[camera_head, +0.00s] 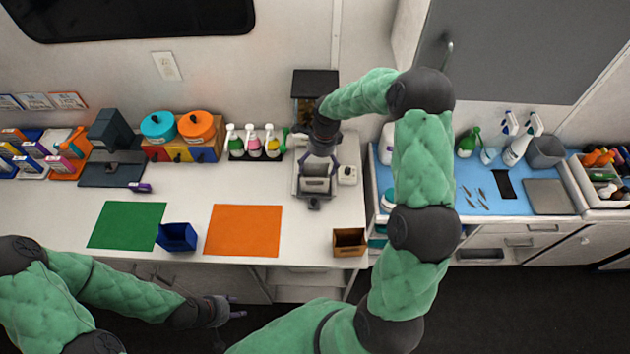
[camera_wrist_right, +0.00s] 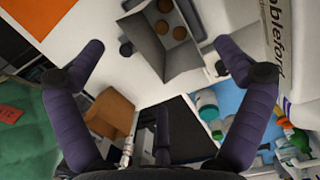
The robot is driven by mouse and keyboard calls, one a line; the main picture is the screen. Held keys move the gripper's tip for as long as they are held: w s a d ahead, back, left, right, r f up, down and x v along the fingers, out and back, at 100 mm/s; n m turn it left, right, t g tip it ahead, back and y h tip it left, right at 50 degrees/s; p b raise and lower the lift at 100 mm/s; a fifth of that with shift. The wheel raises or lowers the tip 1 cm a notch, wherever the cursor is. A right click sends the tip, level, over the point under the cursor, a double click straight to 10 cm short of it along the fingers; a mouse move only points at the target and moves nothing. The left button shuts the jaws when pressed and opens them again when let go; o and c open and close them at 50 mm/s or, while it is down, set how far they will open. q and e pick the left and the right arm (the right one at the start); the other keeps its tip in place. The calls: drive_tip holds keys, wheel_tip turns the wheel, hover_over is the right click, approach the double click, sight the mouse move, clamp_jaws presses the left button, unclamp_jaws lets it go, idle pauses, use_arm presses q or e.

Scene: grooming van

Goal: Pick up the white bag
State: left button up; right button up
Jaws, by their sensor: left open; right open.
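A large white item with dark lettering (camera_wrist_right: 288,55) stands at the right edge of the right wrist view, partly cut off; it may be the white bag. A white shape (camera_head: 387,144) beside my right arm in the head view may be the same item, mostly hidden by the arm. My right gripper (camera_head: 320,165) is open and empty above a grey open container (camera_head: 314,186). In the right wrist view its spread fingers (camera_wrist_right: 160,48) lie either side of that container, which holds brown round things. My left gripper (camera_head: 234,307) is open and empty, low in front of the counter.
An orange mat (camera_head: 243,231), green mat (camera_head: 126,226), blue bin (camera_head: 178,237) and brown box (camera_head: 350,242) occupy the front of the white counter. Spray bottles (camera_head: 254,143) stand behind. The blue counter (camera_head: 488,172) at right holds bottles and tools.

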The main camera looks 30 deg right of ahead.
hover_over(315, 175)
drive_tip(key=s+a, duration=0.2)
drive_tip(key=s, duration=0.1)
drive_tip(key=shift+s+f+p, duration=0.15)
drive_tip(key=shift+f+p, duration=0.15)
drive_tip(key=shift+f, duration=2.5)
drive_tip(key=shift+f+b, duration=0.3)
drive_tip(key=shift+b, duration=0.2)
drive_tip(key=c, duration=1)
